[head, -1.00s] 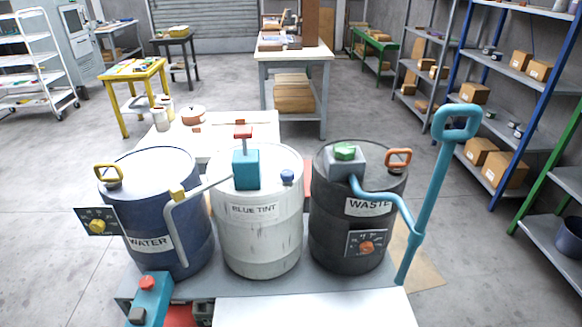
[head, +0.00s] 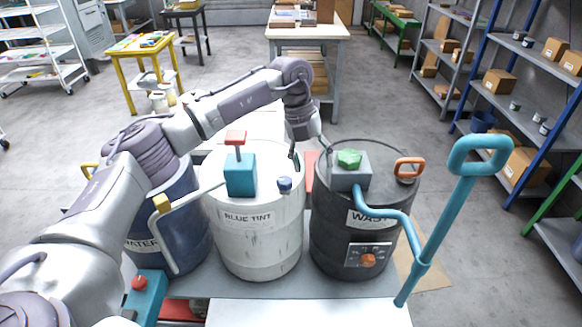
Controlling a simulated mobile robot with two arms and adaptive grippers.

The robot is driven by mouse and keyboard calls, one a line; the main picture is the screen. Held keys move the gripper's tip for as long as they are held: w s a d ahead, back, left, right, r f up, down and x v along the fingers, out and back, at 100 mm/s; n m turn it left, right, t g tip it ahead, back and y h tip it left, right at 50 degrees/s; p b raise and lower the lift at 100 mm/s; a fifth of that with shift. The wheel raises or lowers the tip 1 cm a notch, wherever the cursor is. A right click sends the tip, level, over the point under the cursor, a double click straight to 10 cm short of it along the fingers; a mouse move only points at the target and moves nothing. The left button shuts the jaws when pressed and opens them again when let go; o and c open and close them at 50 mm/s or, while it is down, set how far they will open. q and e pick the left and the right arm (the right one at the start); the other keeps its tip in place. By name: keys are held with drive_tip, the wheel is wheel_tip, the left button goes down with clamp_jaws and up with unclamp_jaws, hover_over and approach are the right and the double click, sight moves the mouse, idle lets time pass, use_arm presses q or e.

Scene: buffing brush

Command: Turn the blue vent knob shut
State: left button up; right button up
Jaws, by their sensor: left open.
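The blue vent knob (head: 285,184) is a small round knob on the front right of the top of the white drum (head: 255,245), which is labelled BLUE TINT. My left gripper (head: 310,148) hangs pointing down behind and to the right of the knob, by the drum's back right rim. Its two fingers are spread and nothing is between them. It is apart from the knob. My right gripper is not in view.
A teal pump block (head: 240,176) with a red top stands on the white drum left of the knob. The dark WASTE drum (head: 340,235) stands close on the right, with a grey and green pump head, an orange handle (head: 408,167) and a tall teal lever (head: 445,225).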

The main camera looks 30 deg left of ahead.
sight(285, 180)
use_arm(q)
drive_tip(key=a+r+n+y, duration=0.1)
drive_tip(key=a+r+y, duration=0.2)
drive_tip(key=a+r, duration=0.35)
drive_tip(key=f+p, duration=0.1)
drive_tip(key=f, duration=0.3)
drive_tip(key=f+p, duration=0.1)
drive_tip(key=f, duration=0.4)
drive_tip(key=a+f+p, duration=0.1)
drive_tip(key=f, duration=0.4)
drive_tip(key=shift+f, duration=0.15)
drive_tip(key=shift+w+f, duration=0.1)
drive_tip(key=shift+f, duration=0.4)
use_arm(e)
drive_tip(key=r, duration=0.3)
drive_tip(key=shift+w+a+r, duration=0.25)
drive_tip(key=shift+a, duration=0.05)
use_arm(q)
drive_tip(key=c, duration=1.1)
drive_tip(key=shift+c, duration=0.2)
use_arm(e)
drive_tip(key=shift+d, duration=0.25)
